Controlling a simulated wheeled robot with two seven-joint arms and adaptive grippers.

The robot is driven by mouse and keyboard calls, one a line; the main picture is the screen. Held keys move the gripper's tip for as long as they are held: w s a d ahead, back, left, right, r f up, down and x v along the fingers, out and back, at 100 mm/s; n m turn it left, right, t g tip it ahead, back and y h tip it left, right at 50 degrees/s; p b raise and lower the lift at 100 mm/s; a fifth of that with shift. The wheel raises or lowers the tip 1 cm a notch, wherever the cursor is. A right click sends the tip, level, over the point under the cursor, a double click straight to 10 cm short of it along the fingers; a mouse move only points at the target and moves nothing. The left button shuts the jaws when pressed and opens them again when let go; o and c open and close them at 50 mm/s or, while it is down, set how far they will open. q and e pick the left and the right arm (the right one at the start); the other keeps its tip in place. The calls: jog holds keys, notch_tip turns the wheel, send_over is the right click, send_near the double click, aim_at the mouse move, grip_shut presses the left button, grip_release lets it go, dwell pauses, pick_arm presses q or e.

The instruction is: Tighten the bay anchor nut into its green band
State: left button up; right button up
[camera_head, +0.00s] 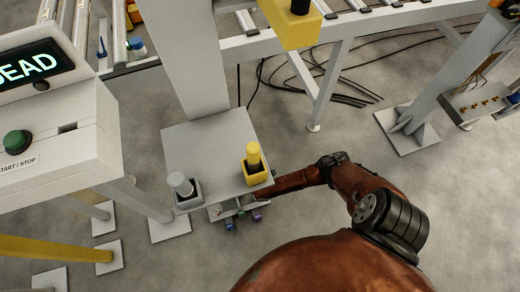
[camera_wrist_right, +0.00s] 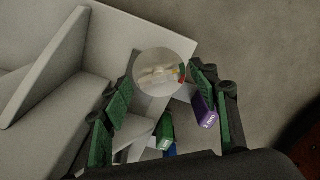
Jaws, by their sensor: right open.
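A round, pale, shiny disc (camera_wrist_right: 157,68) shows in the right wrist view, with small red and green marks at its right edge. It appears to be the nut's face or dial; I cannot tell which. My right gripper (camera_wrist_right: 163,88) is open, with one green-padded finger on each side of the disc; I cannot tell whether either touches it. In the head view my right gripper (camera_head: 238,208) is partly hidden at the front edge of the grey plate (camera_head: 206,140). The nut cannot be made out there. My left gripper is out of view.
A purple labelled piece (camera_wrist_right: 203,112) and a green one (camera_wrist_right: 165,129) lie close to the fingers. A grey-capped holder (camera_head: 184,189) and a yellow-capped holder (camera_head: 254,163) stand on the plate. A console (camera_head: 55,130) stands left; cables (camera_head: 330,75) lie on the floor behind.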

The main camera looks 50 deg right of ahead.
notch_tip(320, 180, up, 12)
dwell(0.7)
dwell(0.5)
